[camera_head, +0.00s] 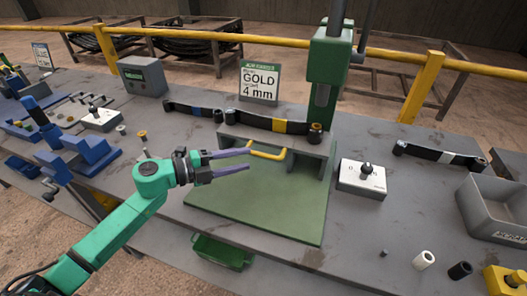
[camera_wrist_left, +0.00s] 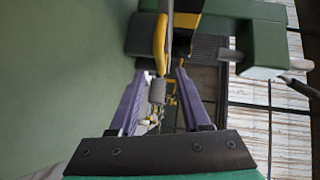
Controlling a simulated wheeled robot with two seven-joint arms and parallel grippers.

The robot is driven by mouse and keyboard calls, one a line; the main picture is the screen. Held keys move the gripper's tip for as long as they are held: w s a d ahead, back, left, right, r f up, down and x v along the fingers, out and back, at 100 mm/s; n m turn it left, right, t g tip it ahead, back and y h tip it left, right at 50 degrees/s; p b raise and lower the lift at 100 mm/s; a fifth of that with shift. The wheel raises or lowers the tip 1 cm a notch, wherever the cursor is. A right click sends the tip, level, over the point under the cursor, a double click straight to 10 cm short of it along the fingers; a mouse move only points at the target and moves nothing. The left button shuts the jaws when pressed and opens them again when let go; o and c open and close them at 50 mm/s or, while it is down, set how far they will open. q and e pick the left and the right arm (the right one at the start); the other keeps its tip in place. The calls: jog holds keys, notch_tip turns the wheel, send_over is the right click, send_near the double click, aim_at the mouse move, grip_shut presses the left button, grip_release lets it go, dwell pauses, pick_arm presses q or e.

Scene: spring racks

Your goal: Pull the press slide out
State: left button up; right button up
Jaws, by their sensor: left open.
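The green press (camera_head: 329,62) stands at the back of the bench, with a dark opening under its bridge. A yellow handle (camera_head: 268,153) sits at the front of this opening, where the slide is. The slide itself is hard to make out inside. A flat green plate (camera_head: 290,205) lies in front. My left gripper (camera_head: 249,158) is open and empty above the plate, its purple fingertips just left of the handle. In the left wrist view the handle (camera_wrist_left: 160,42) lies just beyond the fingertips (camera_wrist_left: 165,76), apart from them. My right gripper is not in view.
A white switch box (camera_head: 360,184) stands right of the plate. A sign reading GOLD 4 mm (camera_head: 260,80) and banded dark strips (camera_head: 258,122) are behind. A grey bin (camera_head: 492,215) is far right, a green tray (camera_head: 222,252) in front. Blue fixtures (camera_head: 75,158) stand left.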

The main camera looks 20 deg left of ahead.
aim_at(260, 156)
pick_arm(q)
jog(key=p+x, duration=0.1)
jog(key=x, duration=0.5)
jog(key=shift+r, duration=0.15)
jog(key=shift+w+d, duration=0.2)
jog(key=shift+d, duration=0.05)
jog(key=shift+w+d+f, duration=0.1)
jog(key=shift+f, duration=0.15)
grip_shut()
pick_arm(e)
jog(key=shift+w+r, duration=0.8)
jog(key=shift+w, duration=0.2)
